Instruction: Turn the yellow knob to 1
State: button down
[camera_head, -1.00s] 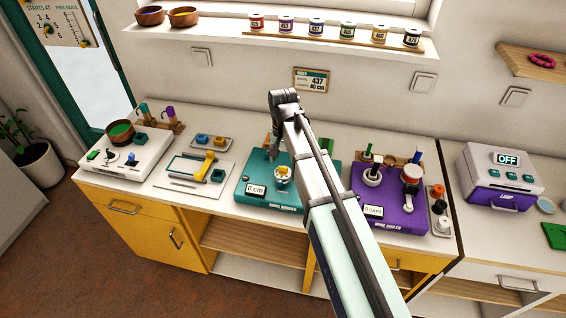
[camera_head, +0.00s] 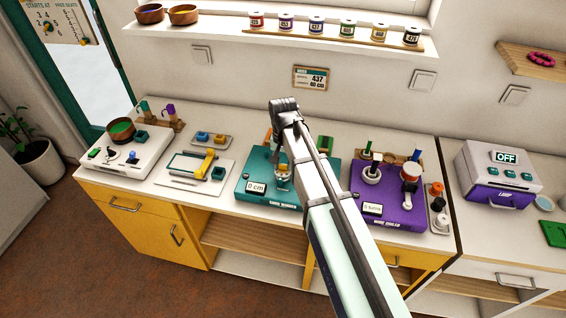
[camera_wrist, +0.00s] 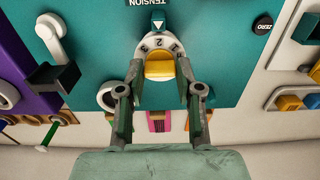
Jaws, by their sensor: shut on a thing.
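The yellow knob (camera_wrist: 160,67) sits on a white numbered dial on the teal board (camera_wrist: 215,60). In the wrist view the 2 is nearest the white triangle marker (camera_wrist: 158,15) under the word TENSION; another numeral, which looks like a 1, is just right of it. My gripper (camera_wrist: 159,75) has one finger on each side of the knob and is shut on it. In the head view my gripper (camera_head: 281,172) is down at the knob, which it partly covers. The teal board's display (camera_head: 256,187) reads 0 cm.
A purple board (camera_head: 400,212) with cups and pegs stands close on the right. A white tray with a yellow-handled tool (camera_head: 206,166) lies to the left. A ZERO button (camera_wrist: 263,24) is on the teal board. The wall and shelf (camera_head: 300,42) are behind.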

aim_at(283, 165)
jog(key=shift+n, duration=0.3)
jog(key=n, duration=0.3)
jog(key=shift+n, duration=2.6)
jog(key=c, duration=0.8)
grip_release()
jog(key=shift+o, duration=0.2)
notch_tip(283, 165, up, 12)
